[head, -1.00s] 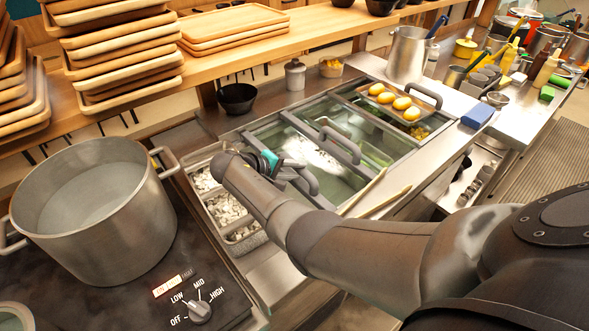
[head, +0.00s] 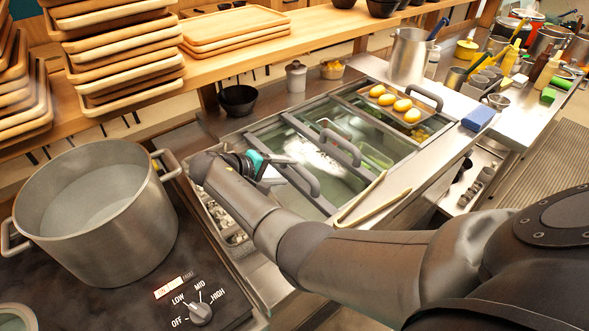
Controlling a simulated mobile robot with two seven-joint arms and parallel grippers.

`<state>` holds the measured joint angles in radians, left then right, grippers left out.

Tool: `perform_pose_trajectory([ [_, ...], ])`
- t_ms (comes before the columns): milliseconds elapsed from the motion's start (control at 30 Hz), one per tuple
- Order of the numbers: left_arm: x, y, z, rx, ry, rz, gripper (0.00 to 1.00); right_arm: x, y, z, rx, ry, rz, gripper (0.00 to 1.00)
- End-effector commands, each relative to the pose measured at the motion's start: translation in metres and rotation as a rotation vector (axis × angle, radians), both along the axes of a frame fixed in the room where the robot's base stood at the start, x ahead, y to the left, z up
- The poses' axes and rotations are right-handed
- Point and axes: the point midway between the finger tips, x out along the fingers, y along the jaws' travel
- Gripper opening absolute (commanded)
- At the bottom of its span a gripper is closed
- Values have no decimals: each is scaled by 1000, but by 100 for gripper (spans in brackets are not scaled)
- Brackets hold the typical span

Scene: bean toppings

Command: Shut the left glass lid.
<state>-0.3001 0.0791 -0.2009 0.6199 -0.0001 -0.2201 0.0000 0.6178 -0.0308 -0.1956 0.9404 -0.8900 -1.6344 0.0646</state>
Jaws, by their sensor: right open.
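The left glass lid (head: 265,139) lies over the steel counter well, with a dark frame and a grey bar handle (head: 306,181). A second glass lid with a similar handle (head: 340,148) is just to its right. My right gripper (head: 284,170) is open, its fingers beside the left lid's handle on the left. I cannot tell whether they touch it. My right forearm hides much of the left end of the well, where a bin of white pieces (head: 238,238) partly shows. My left gripper is not in view.
A large metal pot (head: 95,225) stands on the stove at left, close to my right wrist. A tray of yellow items (head: 375,91) sits at the well's far right. Wooden tongs (head: 370,208) lie along the front edge. A black bowl (head: 238,100) is behind.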

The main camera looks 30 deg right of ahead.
Motion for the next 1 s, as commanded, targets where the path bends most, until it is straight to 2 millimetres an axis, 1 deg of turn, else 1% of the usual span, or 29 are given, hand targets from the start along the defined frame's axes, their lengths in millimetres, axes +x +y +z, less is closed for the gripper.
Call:
perform_pose_trajectory([
  [33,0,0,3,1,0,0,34,0,13,8,3,-1,4,60],
  [200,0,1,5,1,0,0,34,-4,45,30,3,-1,2,60],
  [300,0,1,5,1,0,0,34,-5,61,41,1,-1,3,60],
  [400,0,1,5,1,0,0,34,-6,72,48,1,0,2,60],
  [600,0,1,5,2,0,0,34,-7,82,55,0,0,0,60],
  [833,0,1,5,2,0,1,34,-7,82,56,-1,0,0,60],
  [867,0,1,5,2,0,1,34,-7,82,56,-1,0,0,58],
  [1000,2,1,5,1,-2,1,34,-7,80,55,-4,1,-2,43],
])
